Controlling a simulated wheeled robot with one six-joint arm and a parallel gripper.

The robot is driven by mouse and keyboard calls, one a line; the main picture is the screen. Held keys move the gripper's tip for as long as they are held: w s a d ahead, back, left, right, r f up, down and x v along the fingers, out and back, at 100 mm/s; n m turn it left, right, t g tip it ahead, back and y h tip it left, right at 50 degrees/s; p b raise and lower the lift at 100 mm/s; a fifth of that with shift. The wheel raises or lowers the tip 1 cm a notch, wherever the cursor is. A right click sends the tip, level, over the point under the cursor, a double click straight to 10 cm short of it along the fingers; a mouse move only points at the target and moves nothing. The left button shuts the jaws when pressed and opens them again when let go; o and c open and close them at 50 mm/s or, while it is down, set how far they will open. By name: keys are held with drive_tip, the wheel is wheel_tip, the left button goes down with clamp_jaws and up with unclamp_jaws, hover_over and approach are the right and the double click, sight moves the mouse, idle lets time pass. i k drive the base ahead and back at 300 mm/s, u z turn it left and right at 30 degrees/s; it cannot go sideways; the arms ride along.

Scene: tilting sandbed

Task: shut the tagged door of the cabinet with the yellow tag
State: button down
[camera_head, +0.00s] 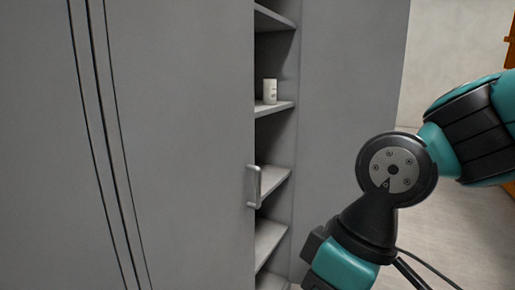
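A tall grey cabinet fills the left and middle of the view. A broad grey door panel (185,140) with a metal handle (254,186) at its right edge stands in front of part of the shelves. To its right a tall gap shows the open inside with several shelves (272,107). Another grey panel (345,80) borders the gap on the right. I see no yellow tag in this view. My arm comes in from the right and bends down to the bottom edge, apart from the handle in the picture. My gripper is not in view.
A small white container (270,91) stands on an upper shelf inside the cabinet. Dark vertical grooves run down the grey front at left. Bare pale floor (440,235) shows at right, and an orange object (510,45) is cut off at the right edge.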

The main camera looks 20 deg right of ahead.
sight(352, 56)
drive_tip(key=z, duration=1.65)
drive_tip(key=i, duration=5.95)
drive_tip(key=u, duration=4.65)
